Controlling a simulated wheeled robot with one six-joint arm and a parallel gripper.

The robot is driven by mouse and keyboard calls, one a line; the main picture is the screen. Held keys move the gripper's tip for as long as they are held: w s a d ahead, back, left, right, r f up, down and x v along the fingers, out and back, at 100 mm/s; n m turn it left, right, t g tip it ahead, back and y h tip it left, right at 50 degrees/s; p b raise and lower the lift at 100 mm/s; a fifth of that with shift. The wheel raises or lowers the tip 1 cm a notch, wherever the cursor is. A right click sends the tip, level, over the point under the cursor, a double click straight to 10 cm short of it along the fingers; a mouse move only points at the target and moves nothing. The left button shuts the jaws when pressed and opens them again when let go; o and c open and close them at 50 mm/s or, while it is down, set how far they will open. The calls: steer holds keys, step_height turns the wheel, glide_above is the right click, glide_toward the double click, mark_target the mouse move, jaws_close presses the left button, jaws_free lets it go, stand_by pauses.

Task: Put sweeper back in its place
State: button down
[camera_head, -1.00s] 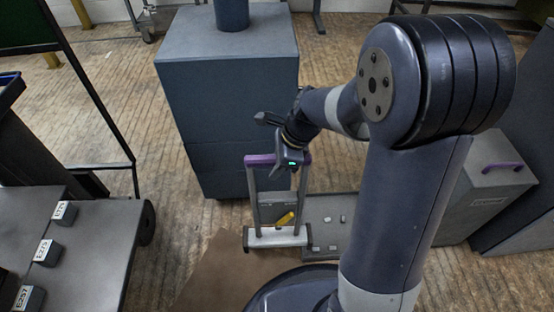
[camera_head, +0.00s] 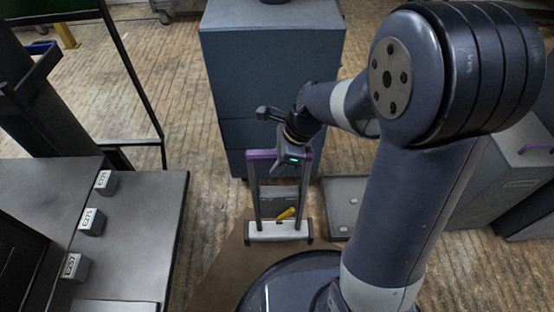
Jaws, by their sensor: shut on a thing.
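The sweeper has a purple handle bar (camera_head: 262,155), two grey uprights and a pale, wide foot (camera_head: 279,231) with dark ends. It stands upright in the middle of the head view, in front of the blue-grey cabinet. My gripper (camera_head: 291,156) is at the right part of the purple bar and is shut on it; its fingertips are partly hidden by its own body. A yellow piece (camera_head: 286,214) shows between the uprights, low down. I cannot tell whether the foot touches the surface below it.
A shallow grey tray (camera_head: 338,190) with small pale pieces lies right of the sweeper. The blue-grey cabinet (camera_head: 272,75) stands behind. A grey table (camera_head: 145,225) with labelled dark blocks is at left. A grey box with a purple handle (camera_head: 537,149) is at right.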

step_height(320, 180, down, 4)
steer(key=b, duration=0.4)
steer(key=shift+f, duration=0.15)
steer(key=shift+f+b, duration=0.6)
steer(key=shift+f, duration=1.25)
steer(key=c, duration=1.2)
jaws_free()
steer(key=shift+o, duration=0.4)
steer(key=shift+f, duration=0.15)
steer(key=p+v, duration=0.5)
steer(key=v, duration=0.6)
